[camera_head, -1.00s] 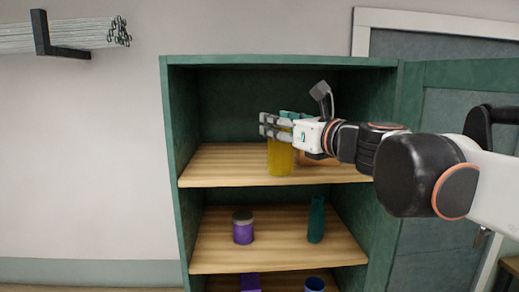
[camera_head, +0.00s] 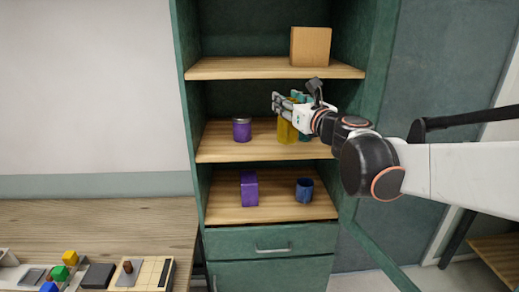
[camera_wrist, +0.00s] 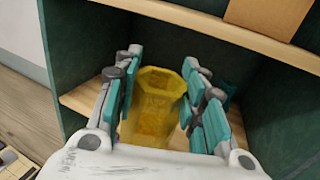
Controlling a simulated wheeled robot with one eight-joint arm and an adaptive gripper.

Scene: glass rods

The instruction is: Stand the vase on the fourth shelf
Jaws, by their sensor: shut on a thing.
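The yellow vase (camera_head: 287,131) is upright at the middle one of the three shelf boards in the head view. My gripper (camera_head: 282,103) is shut on its upper part, coming from the right. In the wrist view the vase (camera_wrist: 152,108) stands between my gripper's teal-padded fingers (camera_wrist: 163,62), its wide mouth open. I cannot tell whether its base touches the middle board (camera_head: 222,152). A teal bottle (camera_head: 306,131) is close on the right, partly hidden by my gripper.
A purple jar (camera_head: 242,130) stands left of the vase on the same board. A cardboard box (camera_head: 310,46) is on the board above. A purple box (camera_head: 249,188) and blue cup (camera_head: 304,190) are below. The green cabinet door (camera_head: 400,130) stands open at right.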

